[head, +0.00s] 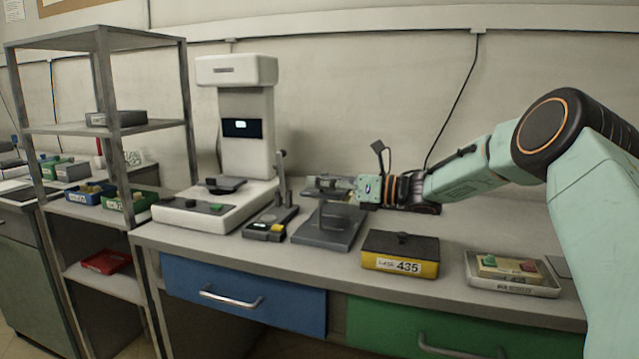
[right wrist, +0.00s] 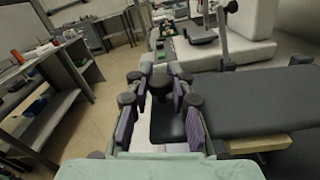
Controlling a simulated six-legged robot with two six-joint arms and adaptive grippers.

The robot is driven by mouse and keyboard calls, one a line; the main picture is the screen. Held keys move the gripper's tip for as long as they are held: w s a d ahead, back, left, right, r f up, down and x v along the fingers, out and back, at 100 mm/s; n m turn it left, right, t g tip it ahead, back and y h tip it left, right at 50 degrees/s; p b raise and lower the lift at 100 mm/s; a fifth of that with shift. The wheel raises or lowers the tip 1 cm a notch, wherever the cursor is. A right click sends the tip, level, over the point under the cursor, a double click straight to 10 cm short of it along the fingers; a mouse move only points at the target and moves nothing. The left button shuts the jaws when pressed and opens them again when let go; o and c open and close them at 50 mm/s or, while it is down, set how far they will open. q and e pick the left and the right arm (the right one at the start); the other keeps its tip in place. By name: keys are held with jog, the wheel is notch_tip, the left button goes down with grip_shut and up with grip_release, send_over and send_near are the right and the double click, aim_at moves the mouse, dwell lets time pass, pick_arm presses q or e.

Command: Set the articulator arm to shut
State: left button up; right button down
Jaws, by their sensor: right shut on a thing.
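The articulator (head: 325,238) is a dark grey stand on the bench, with a flat base and an upper arm raised above it. My right gripper (head: 325,187) reaches in from the right at the height of the upper arm and covers part of it. In the right wrist view its fingers (right wrist: 160,84) are closed around a small dark piece, which looks like part of the articulator arm. A dark grey slab (right wrist: 255,100) with a pale block (right wrist: 258,143) beneath it lies right of the fingers. My left gripper is not in view.
Left of the articulator are a small device with a post (head: 268,225) and a white machine (head: 215,210). A metal shelf (head: 100,130) stands at the left.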

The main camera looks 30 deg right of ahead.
jog(key=shift+s+a+f+b, duration=0.1)
jog(key=shift+f+b, duration=0.2)
jog(key=shift+f, duration=0.3)
jog(key=shift+s+a+f+b, duration=0.1)
jog(key=shift+f+b, duration=0.15)
jog(key=shift+f, duration=0.45)
jog(key=c, duration=1.3)
grip_release()
jog(key=shift+s+d, duration=0.1)
jog(key=shift+o, duration=0.6)
jog(key=v, duration=1.1)
jog(key=shift+s+d, duration=0.3)
